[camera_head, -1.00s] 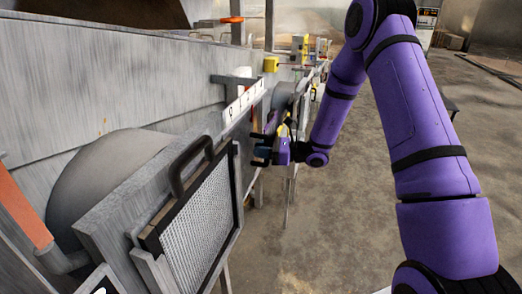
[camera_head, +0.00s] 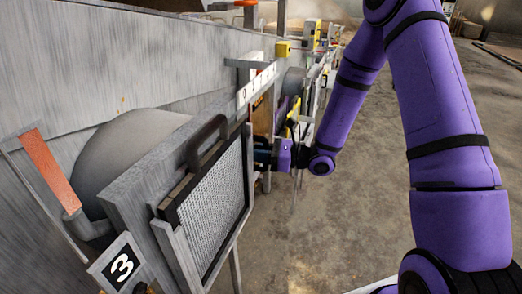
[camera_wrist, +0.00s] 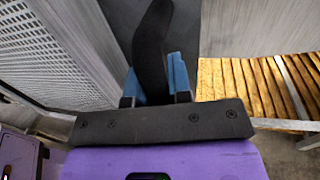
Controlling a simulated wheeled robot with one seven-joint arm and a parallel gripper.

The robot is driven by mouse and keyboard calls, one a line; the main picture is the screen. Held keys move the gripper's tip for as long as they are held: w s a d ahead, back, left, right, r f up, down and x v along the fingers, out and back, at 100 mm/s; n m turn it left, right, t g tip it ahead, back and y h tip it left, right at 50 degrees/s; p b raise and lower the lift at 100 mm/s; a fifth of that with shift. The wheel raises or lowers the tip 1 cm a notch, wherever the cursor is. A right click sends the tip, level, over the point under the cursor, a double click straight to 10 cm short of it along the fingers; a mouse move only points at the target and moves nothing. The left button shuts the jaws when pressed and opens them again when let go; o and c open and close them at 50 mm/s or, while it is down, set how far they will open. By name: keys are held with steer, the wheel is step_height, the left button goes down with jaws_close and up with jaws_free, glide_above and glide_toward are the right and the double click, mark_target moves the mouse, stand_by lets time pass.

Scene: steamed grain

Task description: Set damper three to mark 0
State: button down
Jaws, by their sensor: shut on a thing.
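A plate marked 3 (camera_head: 122,264) is at the lower left of the head view, below an orange lever grip (camera_head: 49,170). A white strip with marks (camera_head: 256,84) is on the wall further along. My gripper (camera_head: 264,156) is just beyond the right edge of a mesh panel, its fingers partly hidden. In the wrist view its blue fingertips (camera_wrist: 166,78) are shut on a dark curved handle (camera_wrist: 153,35). I cannot tell what this handle belongs to. The mark numbers are too small to read surely.
The mesh panel (camera_head: 215,207) with a black handle (camera_head: 205,143) stands close by on the left; its mesh also shows in the wrist view (camera_wrist: 45,45). Wooden slats (camera_wrist: 240,85) are at right there. Yellow fittings (camera_head: 283,48) line the wall.

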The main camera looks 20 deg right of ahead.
steer(key=shift+s+a+f, duration=0.15)
steer(key=shift+s, duration=0.1)
steer(key=c, duration=1.1)
jaws_free()
steer(key=shift+o, duration=0.2)
steer(key=shift+d, duration=0.3)
steer(key=v, duration=1)
steer(key=shift+s+d, duration=0.1)
steer(key=shift+s, duration=0.05)
